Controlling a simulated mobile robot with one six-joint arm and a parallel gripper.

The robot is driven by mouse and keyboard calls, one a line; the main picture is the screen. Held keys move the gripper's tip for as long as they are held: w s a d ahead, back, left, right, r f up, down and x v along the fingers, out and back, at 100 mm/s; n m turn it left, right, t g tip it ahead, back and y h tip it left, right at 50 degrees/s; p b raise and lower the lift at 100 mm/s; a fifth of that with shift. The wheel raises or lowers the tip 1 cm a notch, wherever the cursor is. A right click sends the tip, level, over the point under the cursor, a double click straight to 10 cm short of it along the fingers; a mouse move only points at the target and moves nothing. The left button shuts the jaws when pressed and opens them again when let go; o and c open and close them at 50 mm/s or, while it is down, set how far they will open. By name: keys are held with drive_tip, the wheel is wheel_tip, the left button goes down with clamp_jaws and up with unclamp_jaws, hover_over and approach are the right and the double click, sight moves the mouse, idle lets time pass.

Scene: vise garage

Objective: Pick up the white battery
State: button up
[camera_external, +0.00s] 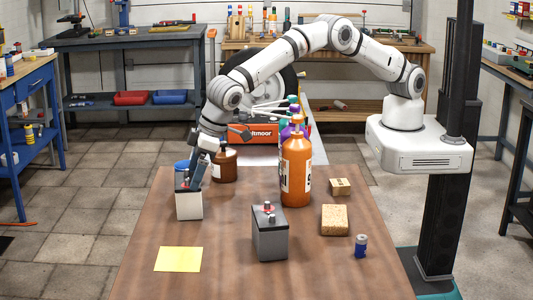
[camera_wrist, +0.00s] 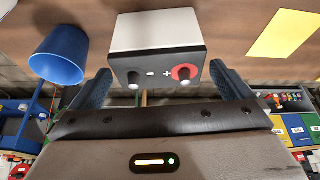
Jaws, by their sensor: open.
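The white battery (camera_external: 189,206) stands upright on the left part of the brown table, with a dark top and terminals. In the wrist view the white battery (camera_wrist: 157,33) shows its dark top face with minus and plus marks and a red ring. My gripper (camera_external: 191,178) is at the top of the white battery in the external view. In the wrist view its two blue-grey fingers are apart, one on each side of the battery's top. My gripper (camera_wrist: 162,82) is open; whether a finger touches the battery cannot be told.
A grey battery (camera_external: 270,238) stands on the table (camera_external: 230,275) to the right. Around it are an orange bottle (camera_external: 297,172), a sponge (camera_external: 334,220), a small box (camera_external: 340,187) and a blue can (camera_external: 361,246). A blue cup (camera_wrist: 60,55) and a brown bottle (camera_external: 223,167) are close behind my gripper. A yellow sheet (camera_external: 178,259) lies in front.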

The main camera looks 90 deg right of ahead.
sight(187, 188)
drive_tip(key=shift+p+x, duration=0.9)
drive_tip(key=shift+x, duration=2.05)
drive_tip(key=shift+d, duration=0.1)
drive_tip(key=shift+c, duration=0.6)
drive_tip(key=c, duration=1.2)
drive_tip(key=shift+w+r, duration=0.15)
drive_tip(key=shift+r, duration=0.05)
drive_tip(key=shift+c, duration=0.3)
